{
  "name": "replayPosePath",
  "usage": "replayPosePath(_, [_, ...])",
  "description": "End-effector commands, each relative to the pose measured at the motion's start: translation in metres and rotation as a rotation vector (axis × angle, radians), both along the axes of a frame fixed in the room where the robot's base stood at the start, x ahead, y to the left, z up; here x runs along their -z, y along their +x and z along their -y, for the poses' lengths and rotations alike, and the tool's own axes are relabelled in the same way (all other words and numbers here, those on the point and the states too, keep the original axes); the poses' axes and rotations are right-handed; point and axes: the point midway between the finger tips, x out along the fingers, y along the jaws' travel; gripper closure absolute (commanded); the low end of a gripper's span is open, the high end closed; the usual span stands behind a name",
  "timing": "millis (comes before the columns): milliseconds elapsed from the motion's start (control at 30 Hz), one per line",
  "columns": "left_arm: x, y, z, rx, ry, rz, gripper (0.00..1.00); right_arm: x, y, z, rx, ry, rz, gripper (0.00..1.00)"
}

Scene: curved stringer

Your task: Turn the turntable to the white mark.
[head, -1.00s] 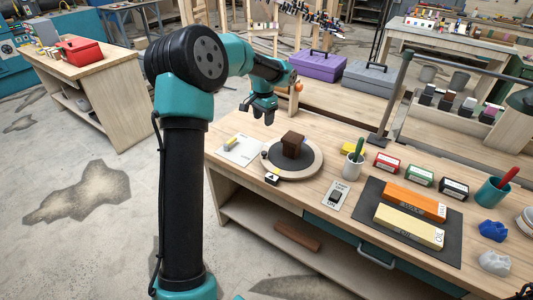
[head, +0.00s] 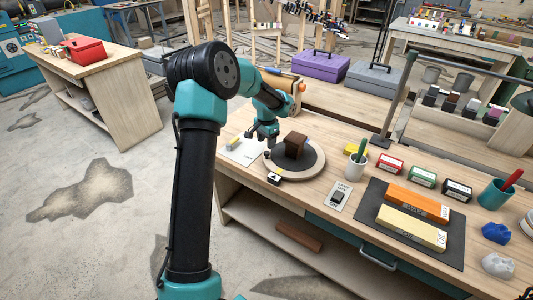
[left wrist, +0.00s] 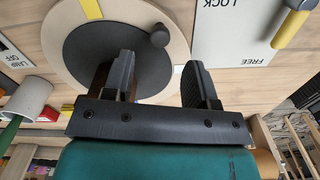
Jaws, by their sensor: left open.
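The turntable (head: 318,166) is a dark disc inside a pale wooden ring on the bench; a brown block (head: 295,145) stands on it. In the left wrist view the dark disc (left wrist: 105,60) carries a small dark knob (left wrist: 160,38) near its rim. A yellow mark (left wrist: 91,9) and a small white patch (left wrist: 178,70) show on the ring. My left gripper (head: 263,142) is open above the turntable's left edge. In the left wrist view its spread fingers (left wrist: 160,78) are apart with nothing between them, and the left finger partly hides the block.
A LOCK/FREE plate (left wrist: 235,30) with a yellow-and-grey lever (left wrist: 285,30) lies beside the turntable. A white cup (head: 355,168), a switch plate (head: 339,196) and sharpening stones (head: 412,228) stand to the right.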

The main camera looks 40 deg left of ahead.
Motion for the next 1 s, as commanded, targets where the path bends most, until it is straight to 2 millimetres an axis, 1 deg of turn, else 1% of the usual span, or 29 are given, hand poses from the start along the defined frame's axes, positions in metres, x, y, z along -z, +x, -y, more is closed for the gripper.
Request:
replayPosePath(33, [0.01, -0.001, 0.0, 0.0, -0.001, -0.003, 0.48, 0.0, 0.0, 0.0, 0.0, 0.0, 0.0, 0.41])
replayPosePath(200, [0.038, 0.0, 0.0, 0.001, -0.001, -0.002, 0.48, 0.0, 0.0, 0.0, 0.0, 0.0, 0.0, 0.41])
replayPosePath(400, [0.061, 0.0, 0.0, 0.0, 0.0, -0.001, 0.48, 0.0, 0.0, 0.0, 0.0, 0.0, 0.0, 0.41])
replayPosePath(533, [0.066, 0.0, 0.0, 0.0, 0.0, 0.0, 0.48, 0.0, 0.0, 0.0, 0.0, 0.0, 0.0, 0.41])
replayPosePath(800, [0.066, 0.0, 0.0, 0.0, 0.0, 0.001, 0.49, 0.0, 0.0, 0.0, 0.0, 0.0, 0.0, 0.41])
replayPosePath(1000, [0.066, 0.0, 0.0, 0.0, 0.0, 0.001, 0.68, 0.0, 0.0, 0.0, 0.0, 0.0, 0.0, 0.41])
